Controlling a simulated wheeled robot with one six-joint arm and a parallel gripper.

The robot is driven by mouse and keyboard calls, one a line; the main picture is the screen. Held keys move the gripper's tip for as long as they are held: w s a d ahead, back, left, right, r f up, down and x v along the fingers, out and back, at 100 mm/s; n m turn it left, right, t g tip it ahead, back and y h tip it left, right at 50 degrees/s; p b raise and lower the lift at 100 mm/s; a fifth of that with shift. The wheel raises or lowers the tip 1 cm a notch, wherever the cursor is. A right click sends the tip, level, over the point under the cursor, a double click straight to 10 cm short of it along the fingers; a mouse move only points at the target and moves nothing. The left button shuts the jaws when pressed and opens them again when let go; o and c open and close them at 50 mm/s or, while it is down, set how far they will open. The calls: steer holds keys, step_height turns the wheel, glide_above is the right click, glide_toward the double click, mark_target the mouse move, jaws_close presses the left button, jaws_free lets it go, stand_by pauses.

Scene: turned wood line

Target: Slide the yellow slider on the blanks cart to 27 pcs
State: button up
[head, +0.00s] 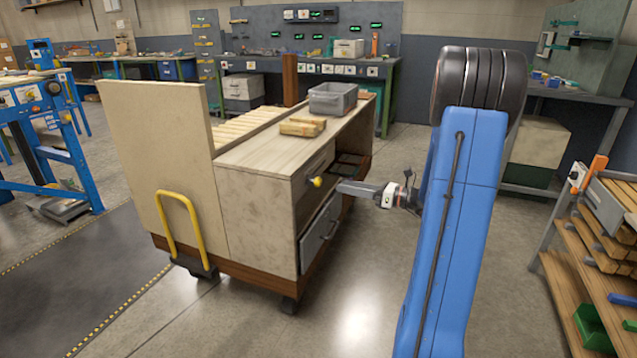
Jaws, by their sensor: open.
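The blanks cart (262,196) stands in the middle of the head view, a pale wooden cabinet on a dark brown base with casters. A small round yellow knob (316,182), which looks like the yellow slider, sticks out from the upper part of its drawer side. No scale or numbers can be read there. My gripper (341,187) reaches in from the right, pointing left at about the knob's height. Its tips are just right of the knob, and a small gap seems to lie between them. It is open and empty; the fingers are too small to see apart.
On the cart top are a grey bin (333,98) and wood blocks (302,127). A grey drawer (320,232) with a handle is below the knob. A yellow push handle (183,228) is at the left. A shelf rack (597,250) stands right. Floor before the cart is clear.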

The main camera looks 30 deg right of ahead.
mark_target(321, 182)
steer(key=x, duration=1)
steer(key=shift+w+a, duration=0.2)
